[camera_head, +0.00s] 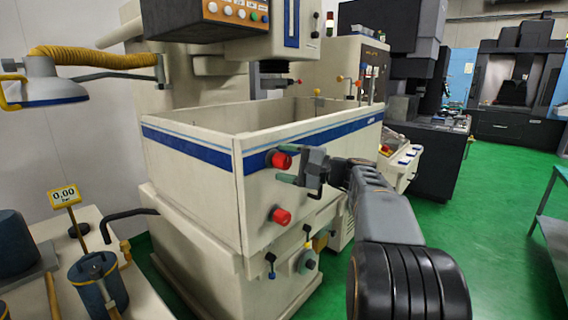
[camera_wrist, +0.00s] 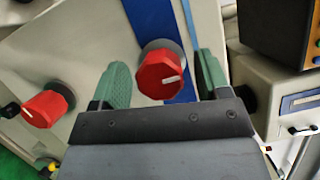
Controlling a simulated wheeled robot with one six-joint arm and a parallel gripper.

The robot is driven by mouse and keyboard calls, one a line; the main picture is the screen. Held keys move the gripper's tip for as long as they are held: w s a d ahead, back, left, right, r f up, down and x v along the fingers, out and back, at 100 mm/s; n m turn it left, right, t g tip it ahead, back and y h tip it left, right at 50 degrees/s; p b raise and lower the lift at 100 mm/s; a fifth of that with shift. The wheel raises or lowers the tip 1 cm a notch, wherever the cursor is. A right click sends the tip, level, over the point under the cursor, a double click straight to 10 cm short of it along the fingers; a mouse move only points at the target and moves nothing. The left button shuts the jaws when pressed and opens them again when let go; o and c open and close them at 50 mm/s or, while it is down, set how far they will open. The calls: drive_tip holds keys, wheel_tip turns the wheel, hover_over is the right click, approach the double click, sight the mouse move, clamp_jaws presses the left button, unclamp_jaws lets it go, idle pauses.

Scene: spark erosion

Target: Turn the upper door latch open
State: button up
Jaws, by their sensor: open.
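The upper door latch (camera_head: 281,160) is a round red knob on a dark collar, near the top of the cream tank's end face. In the wrist view the upper latch (camera_wrist: 158,76) shows a white line mark on its front. My gripper (camera_head: 281,167) is at this knob. Its green fingers (camera_wrist: 162,66) are open, one on each side of the red knob, with a visible gap on each side. A similar lower red latch (camera_head: 280,216) is below it; it also shows at the left of the wrist view (camera_wrist: 44,108), outside the fingers.
The tank wall (camera_head: 190,148) has a blue stripe. Small levers and a round valve (camera_head: 306,262) are below the latches. Open green floor (camera_head: 450,240) lies at the right.

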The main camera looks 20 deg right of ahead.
drive_tip(key=r+b+v, duration=0.1)
drive_tip(key=v, duration=1.2)
drive_tip(key=shift+s+f+b, duration=0.2)
drive_tip(key=shift+f+b, duration=0.2)
drive_tip(key=shift+f, duration=0.1)
drive_tip(key=shift+d, duration=0.1)
wheel_tip(320, 180, down, 11)
drive_tip(key=m+g+h, duration=0.2)
drive_tip(key=m+h, duration=0.1)
drive_tip(key=h, duration=0.2)
drive_tip(key=s+a+f+n+g+h, duration=0.2)
drive_tip(key=a+f+g+h, duration=0.3)
drive_tip(key=f, duration=0.5)
drive_tip(key=s+a+f+n+g+h+p, duration=0.1)
drive_tip(key=s+a+f+n+h, duration=0.1)
drive_tip(key=s+a+n, duration=0.3)
drive_tip(key=s+a+f+n+g+h+p, duration=0.1)
drive_tip(key=s+a+n, duration=0.4)
drive_tip(key=a, duration=0.6)
drive_tip(key=shift+f+n+h, duration=0.4)
drive_tip(key=shift+f+n, duration=0.4)
